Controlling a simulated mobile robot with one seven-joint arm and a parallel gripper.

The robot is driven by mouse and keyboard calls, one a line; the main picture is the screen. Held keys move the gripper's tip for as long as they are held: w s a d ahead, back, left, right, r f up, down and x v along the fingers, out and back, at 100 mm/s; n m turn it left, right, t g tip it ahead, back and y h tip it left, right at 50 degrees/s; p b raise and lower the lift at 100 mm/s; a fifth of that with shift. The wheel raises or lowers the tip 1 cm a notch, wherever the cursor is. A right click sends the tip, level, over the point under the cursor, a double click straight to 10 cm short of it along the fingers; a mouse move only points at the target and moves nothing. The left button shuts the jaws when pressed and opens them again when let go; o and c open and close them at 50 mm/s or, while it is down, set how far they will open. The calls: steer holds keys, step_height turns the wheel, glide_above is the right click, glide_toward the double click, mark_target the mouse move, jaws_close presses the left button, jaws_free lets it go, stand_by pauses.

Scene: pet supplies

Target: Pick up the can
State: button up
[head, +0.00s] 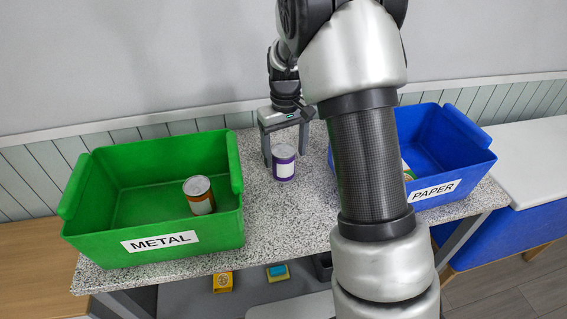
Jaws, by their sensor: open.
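A purple can with a white label (284,163) stands upright on the speckled table (268,222), between the two bins. My gripper (285,152) is open and points down at the can. One finger shows left of the can and the other behind it to the right. I cannot tell whether either finger touches the can. An orange-brown can with a white label (199,195) stands inside the green bin marked METAL (88,222).
A blue bin marked PAPER (463,160) stands on the right, partly hidden by my arm; something green and yellow shows inside. A yellow box (223,282) and a blue-and-yellow item (277,272) lie below the table. The table front between the bins is clear.

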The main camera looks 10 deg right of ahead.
steer(key=f, duration=0.5)
steer(key=shift+w+a+f, duration=0.1)
steer(key=shift+w+a, duration=0.05)
steer(key=shift+w, duration=0.15)
steer(key=shift+c, duration=0.2)
steer(key=c, duration=1.1)
